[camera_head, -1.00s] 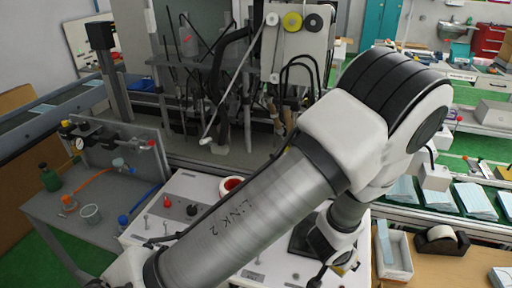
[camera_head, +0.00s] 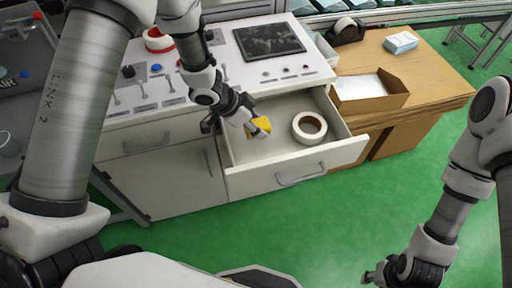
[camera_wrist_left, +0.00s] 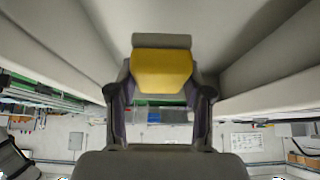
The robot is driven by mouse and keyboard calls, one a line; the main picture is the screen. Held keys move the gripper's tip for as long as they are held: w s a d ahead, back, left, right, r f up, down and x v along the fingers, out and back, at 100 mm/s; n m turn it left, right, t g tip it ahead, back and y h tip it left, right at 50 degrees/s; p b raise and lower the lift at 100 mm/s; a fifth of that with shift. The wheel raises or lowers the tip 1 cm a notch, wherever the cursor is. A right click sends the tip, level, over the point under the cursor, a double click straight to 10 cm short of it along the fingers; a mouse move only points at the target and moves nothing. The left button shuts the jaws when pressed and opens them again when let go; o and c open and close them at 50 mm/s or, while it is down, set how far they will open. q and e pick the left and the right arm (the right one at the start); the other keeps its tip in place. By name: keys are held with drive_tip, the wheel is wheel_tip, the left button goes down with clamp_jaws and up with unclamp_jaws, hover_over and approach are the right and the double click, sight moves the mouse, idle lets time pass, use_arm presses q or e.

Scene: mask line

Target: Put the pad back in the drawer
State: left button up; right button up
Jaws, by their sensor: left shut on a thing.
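The pad (camera_head: 260,126) is a small yellow block in the head view. It also shows in the left wrist view (camera_wrist_left: 162,74), with a grey layer along its far side. My left gripper (camera_head: 250,122) is shut on it, one finger on each side. The drawer (camera_head: 276,179) is pulled open from the white cabinet, and the pad is over its left part, inside its walls as seen from above. I cannot tell whether the pad touches the drawer floor. My right gripper (camera_head: 385,275) is low at the bottom right, away from the drawer, its fingers too unclear to judge.
A white tape roll (camera_head: 309,128) lies in the drawer to the right of the pad. The cabinet top (camera_head: 222,62) carries knobs, levers, a red-and-white roll (camera_head: 158,40) and a dark screen (camera_head: 269,41). A cardboard box (camera_head: 369,93) stands on the wooden table at right. Green floor in front is clear.

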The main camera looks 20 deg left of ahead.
sight(264, 145)
use_arm(q)
wheel_tip(264, 145, down, 8)
drive_tip(key=shift+w+d+r+b, duration=0.1)
drive_tip(key=shift+r+b, duration=0.15)
drive_tip(key=shift+b, duration=0.3)
drive_tip(key=shift+f, duration=0.15)
drive_tip(key=o, duration=1.1)
drive_tip(key=p+v, duration=0.2)
drive_tip(key=v, duration=1)
